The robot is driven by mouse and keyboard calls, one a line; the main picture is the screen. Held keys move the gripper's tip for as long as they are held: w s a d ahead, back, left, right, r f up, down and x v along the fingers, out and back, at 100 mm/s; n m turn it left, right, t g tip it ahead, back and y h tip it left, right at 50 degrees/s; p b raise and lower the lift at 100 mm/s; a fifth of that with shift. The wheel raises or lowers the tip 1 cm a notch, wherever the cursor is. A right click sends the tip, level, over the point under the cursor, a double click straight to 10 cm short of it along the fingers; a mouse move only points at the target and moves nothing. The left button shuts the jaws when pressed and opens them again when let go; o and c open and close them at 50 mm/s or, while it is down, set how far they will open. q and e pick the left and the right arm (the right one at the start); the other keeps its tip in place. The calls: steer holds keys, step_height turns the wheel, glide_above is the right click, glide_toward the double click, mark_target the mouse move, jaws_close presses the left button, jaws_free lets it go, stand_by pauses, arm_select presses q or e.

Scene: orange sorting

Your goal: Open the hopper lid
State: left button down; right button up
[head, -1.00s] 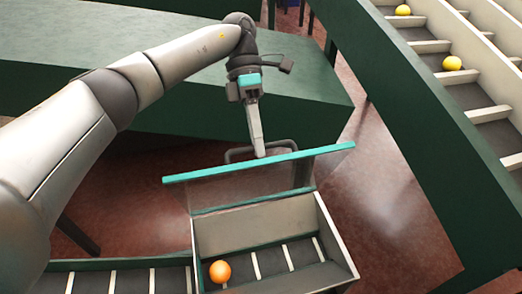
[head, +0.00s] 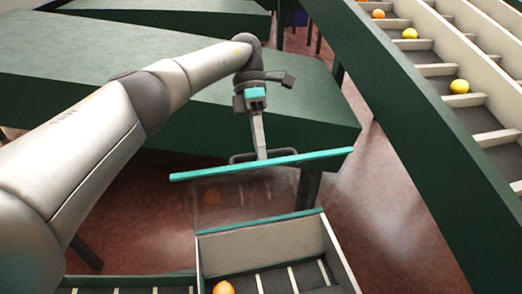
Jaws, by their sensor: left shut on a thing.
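The hopper lid (head: 212,172) is a clear panel with a teal edge bar and a dark handle (head: 240,157) on its far side. It stands raised, tilted up behind the hopper box (head: 334,250), whose top is uncovered. My left gripper (head: 260,153) points down and is shut on the handle, at the middle of the teal bar. An orange (head: 223,288) lies inside the hopper on the slatted floor, cut by the lower frame edge. My right gripper is not in view.
A slatted conveyor (head: 440,110) with yellow and orange fruit runs along the right behind a green side wall. A wide green table (head: 170,90) lies behind the lid. Reddish floor (head: 385,210) is clear between the hopper and the conveyor.

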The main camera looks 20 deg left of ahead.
arm_select(q)
steer(key=shift+s+a+f, duration=0.1)
steer(key=shift+a+f, duration=0.05)
steer(key=shift+f, duration=0.3)
steer(key=c, duration=0.9)
jaws_free()
steer(key=shift+w+r, duration=0.1)
steer(key=shift+w, duration=0.1)
steer(key=shift+r, duration=0.1)
steer(key=shift+s+r+p, duration=0.1)
steer(key=shift+r+p, duration=3.05)
steer(key=shift+r, duration=6.8)
